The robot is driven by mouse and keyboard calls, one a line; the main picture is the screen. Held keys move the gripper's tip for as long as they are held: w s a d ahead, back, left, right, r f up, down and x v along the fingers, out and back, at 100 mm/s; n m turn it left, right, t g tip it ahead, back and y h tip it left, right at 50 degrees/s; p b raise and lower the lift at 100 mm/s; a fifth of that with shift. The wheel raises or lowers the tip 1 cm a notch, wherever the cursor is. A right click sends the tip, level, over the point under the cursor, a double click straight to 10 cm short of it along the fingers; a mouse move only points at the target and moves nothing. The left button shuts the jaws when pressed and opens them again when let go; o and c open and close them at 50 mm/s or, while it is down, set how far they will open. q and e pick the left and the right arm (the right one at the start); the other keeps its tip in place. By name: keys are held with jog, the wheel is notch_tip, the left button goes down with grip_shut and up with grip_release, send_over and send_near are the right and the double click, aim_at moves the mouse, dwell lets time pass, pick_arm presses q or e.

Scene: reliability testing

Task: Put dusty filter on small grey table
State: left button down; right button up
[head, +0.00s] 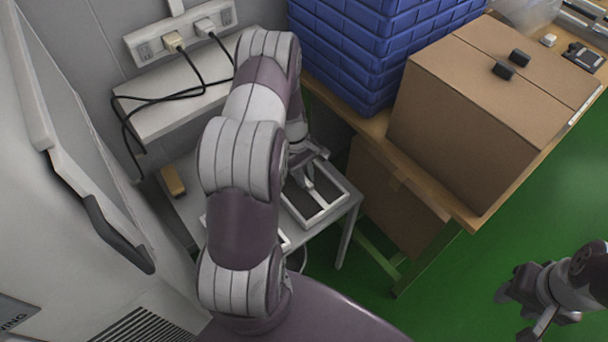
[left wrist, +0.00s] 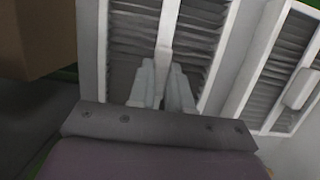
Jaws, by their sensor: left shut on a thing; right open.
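The small grey table (head: 190,207) stands against the wall, partly hidden by my left arm. A filter with a white frame and grey pleats (head: 342,203) is at the table's right end, flat and on or just above the top; contact is unclear. My left gripper (head: 308,178) is shut on its middle bar, and in the left wrist view the fingers (left wrist: 164,85) grip that bar. A second white-framed filter (left wrist: 248,95) lies beside it, mostly hidden behind my arm in the head view. My right gripper (head: 527,312) is open and empty over the green floor.
A wooden table at right carries blue crates (head: 375,45) and a cardboard box (head: 480,110). Another carton (head: 385,195) is below it. A power strip with plugs (head: 180,32) and black cables is above a pale ledge (head: 165,112). A yellowish block (head: 173,181) is at the table's left.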

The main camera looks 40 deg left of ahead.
pick_arm(q)
jog(key=shift+s, duration=0.1)
jog(key=c, duration=1.1)
grip_release()
jog(key=shift+f, duration=0.1)
jog(key=shift+o, duration=0.2)
jog(key=s+p+v, duration=0.1)
jog(key=v, duration=1.1)
jog(key=s+d+r+m+t+y, duration=0.1)
jog(key=s+d+r+m, duration=0.3)
jog(key=d+m, duration=0.3)
jog(key=s+d+r+m+t+y, duration=0.1)
jog(key=s+d+r+m+y, duration=0.1)
jog(key=s+d+r+m, duration=0.3)
jog(key=d+m, duration=0.3)
jog(key=d, duration=0.2)
jog(key=shift+s+d, duration=0.3)
jog(key=shift+d, duration=0.05)
